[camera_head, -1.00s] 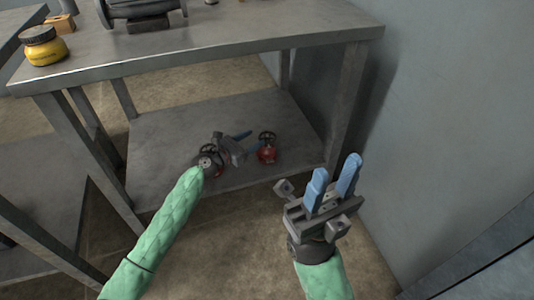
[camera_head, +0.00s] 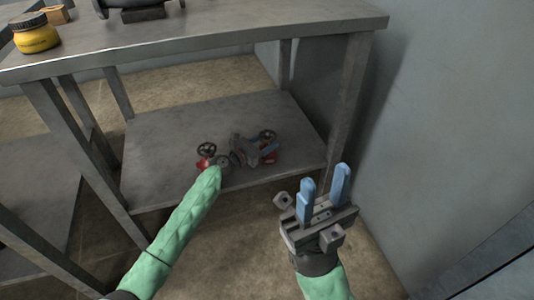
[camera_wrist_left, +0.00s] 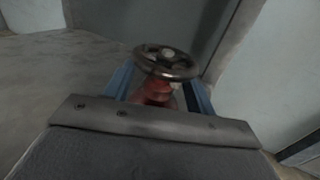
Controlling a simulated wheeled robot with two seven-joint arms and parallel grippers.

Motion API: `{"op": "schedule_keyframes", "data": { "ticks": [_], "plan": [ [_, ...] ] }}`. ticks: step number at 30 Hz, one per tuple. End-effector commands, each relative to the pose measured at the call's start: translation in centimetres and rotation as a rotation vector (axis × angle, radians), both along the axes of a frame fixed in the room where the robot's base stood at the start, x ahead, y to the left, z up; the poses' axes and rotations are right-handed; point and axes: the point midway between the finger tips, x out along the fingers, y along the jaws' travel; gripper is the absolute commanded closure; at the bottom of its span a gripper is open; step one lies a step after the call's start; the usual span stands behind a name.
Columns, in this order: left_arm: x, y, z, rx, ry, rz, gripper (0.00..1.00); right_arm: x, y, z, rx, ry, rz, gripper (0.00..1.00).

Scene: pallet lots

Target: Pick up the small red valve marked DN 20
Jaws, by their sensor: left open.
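Two red valves with dark handwheels stand on the lower shelf. The left valve (camera_head: 205,160) is beside my left wrist and partly hidden by it. The right valve (camera_head: 271,157) is at my left gripper (camera_head: 264,149), which covers part of it. In the left wrist view, a valve's red body (camera_wrist_left: 157,91) and handwheel (camera_wrist_left: 167,62) show between the open blue fingers; I cannot tell whether they touch it. No DN marking is readable on either valve. My right gripper (camera_head: 324,180) is open and empty, in front of the shelf's right end.
The grey lower shelf (camera_head: 165,145) is bare around the valves. The table top (camera_head: 225,38) overhangs it, with a yellow jar (camera_head: 36,38) at its left. Table legs stand at the shelf's corners, and a wall (camera_head: 455,110) rises at right.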

Motion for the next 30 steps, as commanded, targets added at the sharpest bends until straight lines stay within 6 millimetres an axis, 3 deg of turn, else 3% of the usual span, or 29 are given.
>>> {"op": "schedule_keyframes", "data": {
  "ticks": [11, 19, 30],
  "plan": [
    [0.55, -0.70, 0.04, 0.001, -0.001, 0.000, 0.46, -0.01, 0.11, -0.45, -0.017, 0.002, 0.001, 0.64],
    [0.54, -0.69, 0.03, 0.001, -0.001, 0.000, 0.99, 0.03, 0.09, -0.28, -0.008, 0.002, -0.001, 0.64],
    [0.54, -0.67, 0.02, 0.001, -0.001, 0.000, 1.00, 0.08, 0.09, -0.13, 0.000, 0.001, -0.002, 0.64]
  ]
}}
